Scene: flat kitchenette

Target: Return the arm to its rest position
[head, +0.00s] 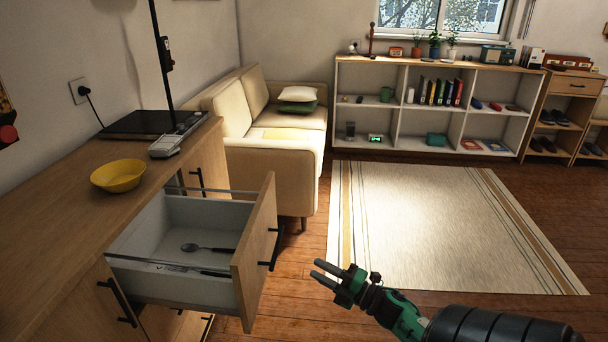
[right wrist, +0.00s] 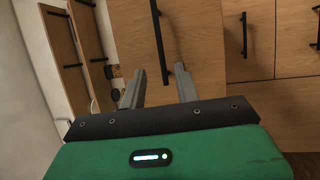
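My right gripper (head: 326,272) is in the lower middle of the head view, in the air to the right of the open drawer and apart from it. Its two grey fingers are spread with nothing between them; they also show in the right wrist view (right wrist: 160,90). The drawer (head: 256,245) is pulled out of the wooden counter. A dark spoon (head: 208,248) lies inside it. The drawer's black handle (head: 276,249) is on its front, facing the gripper. My left gripper is not in view.
A yellow bowl (head: 118,176) stands on the counter (head: 60,230) at the left. A cream sofa (head: 270,150) is behind the drawer. A pale rug (head: 440,225) covers the floor ahead, with open room there. A low shelf (head: 430,66) stands at the back wall.

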